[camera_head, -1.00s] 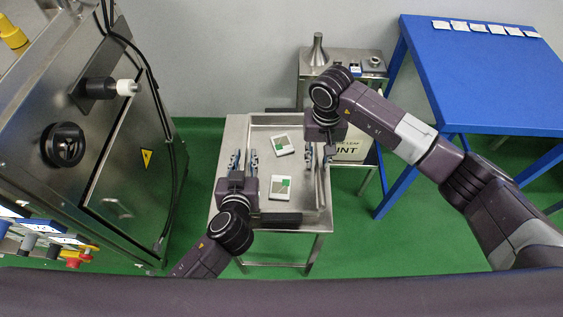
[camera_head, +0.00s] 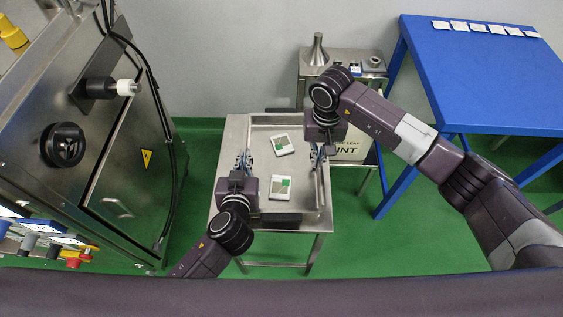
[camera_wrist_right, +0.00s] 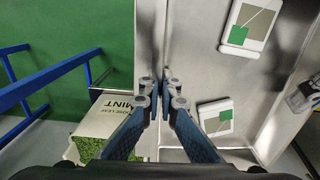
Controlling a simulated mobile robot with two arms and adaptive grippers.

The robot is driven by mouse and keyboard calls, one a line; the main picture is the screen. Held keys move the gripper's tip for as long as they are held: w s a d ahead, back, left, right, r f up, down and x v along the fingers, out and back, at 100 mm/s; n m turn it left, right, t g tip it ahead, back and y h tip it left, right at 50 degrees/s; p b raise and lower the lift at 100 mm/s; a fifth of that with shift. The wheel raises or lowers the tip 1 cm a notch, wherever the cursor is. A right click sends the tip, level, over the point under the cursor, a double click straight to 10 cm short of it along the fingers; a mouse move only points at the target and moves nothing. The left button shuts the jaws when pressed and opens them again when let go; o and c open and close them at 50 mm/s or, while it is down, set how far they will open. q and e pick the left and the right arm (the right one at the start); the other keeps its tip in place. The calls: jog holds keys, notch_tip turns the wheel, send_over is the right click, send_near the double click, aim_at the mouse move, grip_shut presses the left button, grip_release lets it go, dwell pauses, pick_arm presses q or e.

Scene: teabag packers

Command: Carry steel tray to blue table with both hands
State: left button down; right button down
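The steel tray (camera_head: 302,195) rests on a small steel stand (camera_head: 232,135) and holds two white-and-green packets, one farther (camera_head: 283,146) and one nearer (camera_head: 281,188). My left gripper (camera_head: 243,160) is at the tray's left wall, its fingers drawn together on it. My right gripper (camera_head: 318,156) is at the right wall. In the right wrist view the right gripper (camera_wrist_right: 162,80) has its fingers closed on the tray's upright wall, beside the tray floor (camera_wrist_right: 200,72). The blue table (camera_head: 480,85) stands at the right, apart from the tray.
A large steel machine (camera_head: 110,140) stands at the left.

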pick_arm(q)
jog(key=shift+r, duration=0.2)
pick_arm(e)
jog(key=shift+r, duration=0.15)
